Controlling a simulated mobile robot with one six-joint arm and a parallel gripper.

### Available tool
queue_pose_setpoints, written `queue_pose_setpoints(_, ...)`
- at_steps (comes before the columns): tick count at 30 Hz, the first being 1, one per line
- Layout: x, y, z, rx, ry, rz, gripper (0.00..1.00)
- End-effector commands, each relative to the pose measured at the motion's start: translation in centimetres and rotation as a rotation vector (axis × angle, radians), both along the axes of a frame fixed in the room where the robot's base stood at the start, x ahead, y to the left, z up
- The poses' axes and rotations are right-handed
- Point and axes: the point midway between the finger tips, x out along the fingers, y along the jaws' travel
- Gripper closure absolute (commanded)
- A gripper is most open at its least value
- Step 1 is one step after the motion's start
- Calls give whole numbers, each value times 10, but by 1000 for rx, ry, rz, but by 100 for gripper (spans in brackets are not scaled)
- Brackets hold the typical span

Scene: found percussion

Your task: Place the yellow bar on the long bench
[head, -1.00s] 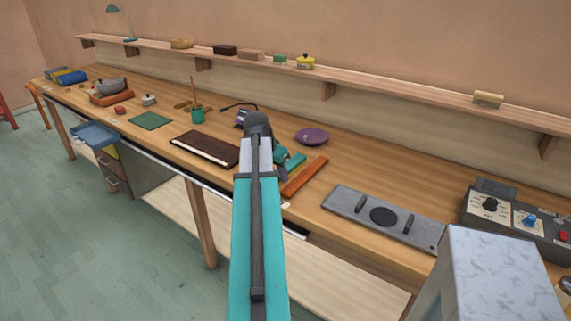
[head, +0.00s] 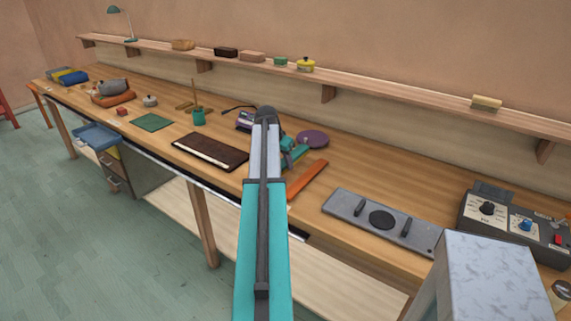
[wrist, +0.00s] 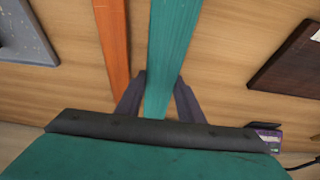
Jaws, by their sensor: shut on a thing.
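My gripper (wrist: 160,82) is shut on a teal bar (wrist: 172,35), with one dark finger on each side of it. The teal bar also shows in the head view (head: 296,153), partly hidden by my arm. An orange bar (wrist: 115,45) lies on the long bench (head: 375,170) beside it, roughly parallel and a little apart. I cannot tell whether the teal bar touches the bench. I see no plainly yellow bar; a pale yellowish block (head: 487,103) sits on the wall shelf.
A purple dish (head: 312,139) stands just behind the held bar. A grey plate with two handles (head: 380,218) lies to the right, a dark brown board (head: 210,151) to the left. A control box (head: 515,222) stands at the right. Bare wood shows between the dish and grey plate.

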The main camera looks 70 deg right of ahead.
Motion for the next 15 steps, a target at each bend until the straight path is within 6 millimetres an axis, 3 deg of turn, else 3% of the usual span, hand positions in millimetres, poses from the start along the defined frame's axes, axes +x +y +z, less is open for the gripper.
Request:
queue_pose_setpoints(6,5,-24,-1,0,0,0,92)
queue_pose_setpoints(15,5,-30,-3,-1,0,0,92)
